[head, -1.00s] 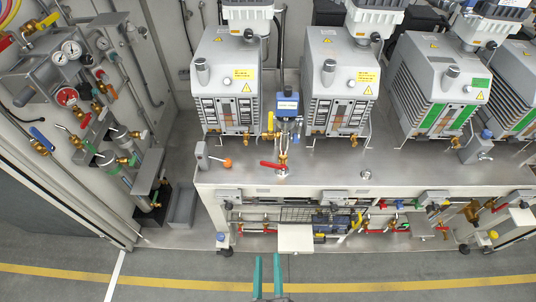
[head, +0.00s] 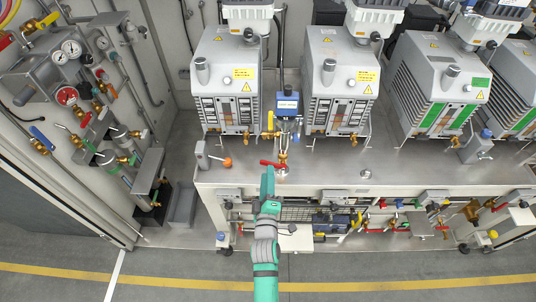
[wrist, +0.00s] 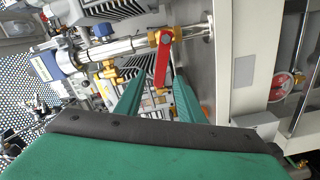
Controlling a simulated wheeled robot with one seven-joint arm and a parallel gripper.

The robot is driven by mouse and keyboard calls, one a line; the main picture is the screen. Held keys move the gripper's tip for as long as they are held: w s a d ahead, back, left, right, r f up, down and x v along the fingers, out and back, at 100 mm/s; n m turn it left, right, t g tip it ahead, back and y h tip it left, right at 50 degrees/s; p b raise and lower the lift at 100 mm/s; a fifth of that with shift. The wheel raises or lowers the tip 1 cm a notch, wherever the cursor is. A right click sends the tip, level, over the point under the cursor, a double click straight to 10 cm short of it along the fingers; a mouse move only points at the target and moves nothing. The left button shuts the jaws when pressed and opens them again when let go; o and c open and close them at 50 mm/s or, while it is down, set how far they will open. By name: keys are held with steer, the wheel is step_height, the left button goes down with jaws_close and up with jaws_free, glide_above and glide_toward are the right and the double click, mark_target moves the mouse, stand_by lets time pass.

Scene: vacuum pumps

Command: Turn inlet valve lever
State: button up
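A red valve lever (head: 273,164) sits on a brass valve at the bench's front edge, below a blue-topped device. In the wrist view the red lever (wrist: 162,65) hangs from the brass valve body (wrist: 158,38) on a metal pipe. My gripper (head: 267,174) reaches up to the lever from the front. In the wrist view the two green fingers of my gripper (wrist: 159,85) are apart, with the lever's free end between them. I see a gap on each side, so the gripper appears open and not clamped on it. In the head view the fingers partly cover the lever's surroundings.
Grey vacuum pumps (head: 227,80) stand in a row on the metal bench (head: 335,172). An orange-knobbed switch box (head: 204,156) is left of the lever. Below the bench are pipes and more red-handled valves (head: 400,228). A gauge panel (head: 40,80) is at the left. The floor in front is clear.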

steer(key=w, duration=1)
steer(key=shift+w, duration=0.1)
